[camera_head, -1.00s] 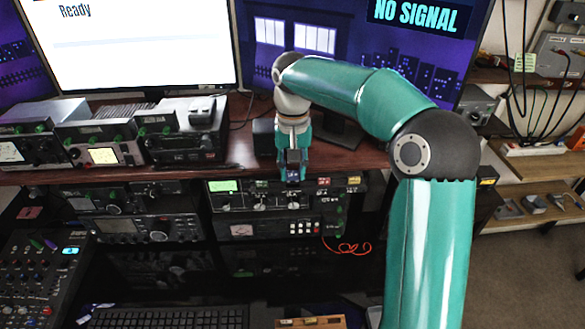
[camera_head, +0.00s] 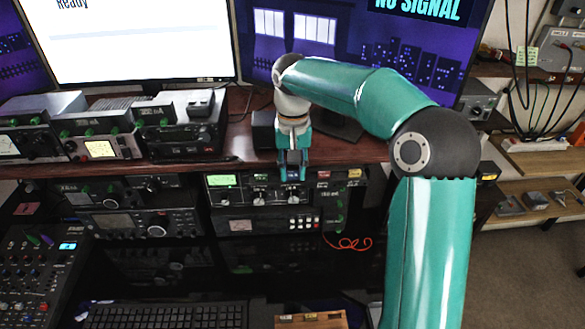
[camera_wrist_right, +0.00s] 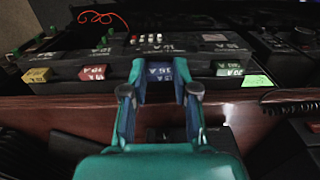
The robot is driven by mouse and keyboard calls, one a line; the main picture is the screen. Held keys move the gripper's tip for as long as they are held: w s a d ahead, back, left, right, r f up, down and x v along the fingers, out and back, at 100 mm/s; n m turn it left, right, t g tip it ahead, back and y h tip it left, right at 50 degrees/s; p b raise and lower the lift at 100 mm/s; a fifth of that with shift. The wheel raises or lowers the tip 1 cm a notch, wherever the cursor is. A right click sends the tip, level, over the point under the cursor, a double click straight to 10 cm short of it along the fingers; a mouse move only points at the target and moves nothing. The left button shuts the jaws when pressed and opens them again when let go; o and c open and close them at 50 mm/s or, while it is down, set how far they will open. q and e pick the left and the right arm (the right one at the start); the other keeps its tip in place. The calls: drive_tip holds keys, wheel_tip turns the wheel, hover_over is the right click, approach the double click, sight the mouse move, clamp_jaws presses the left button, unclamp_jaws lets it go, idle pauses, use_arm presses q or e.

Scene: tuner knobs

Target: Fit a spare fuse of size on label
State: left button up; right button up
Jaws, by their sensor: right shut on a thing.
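My right gripper (camera_head: 291,176) points down at the top edge of the equipment unit (camera_head: 262,226) below the desk. In the right wrist view, my right gripper (camera_wrist_right: 160,88) is shut on a blue fuse (camera_wrist_right: 159,71) marked 15 A, which is in the row along the unit's edge. A red fuse (camera_wrist_right: 92,72) marked 10 A and a yellow fuse (camera_wrist_right: 37,75) are to its left. A green fuse (camera_wrist_right: 229,68) marked 30 A is to its right. The red fuse (camera_head: 323,174) and yellow fuse (camera_head: 354,173) also show in the head view. My left gripper is out of view.
Radios (camera_head: 187,125) stand on the wooden desk (camera_head: 350,150), left of my arm. A red wire (camera_head: 347,243) hangs at the unit's right. A keyboard (camera_head: 165,315) and a wooden block (camera_head: 311,320) are below. Monitors stand behind.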

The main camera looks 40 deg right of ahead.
sight(292, 172)
drive_tip(key=shift+f, duration=0.3)
drive_tip(key=o, duration=0.8)
drive_tip(key=shift+r, duration=0.1)
wheel_tip(292, 172, up, 12)
idle(0.4)
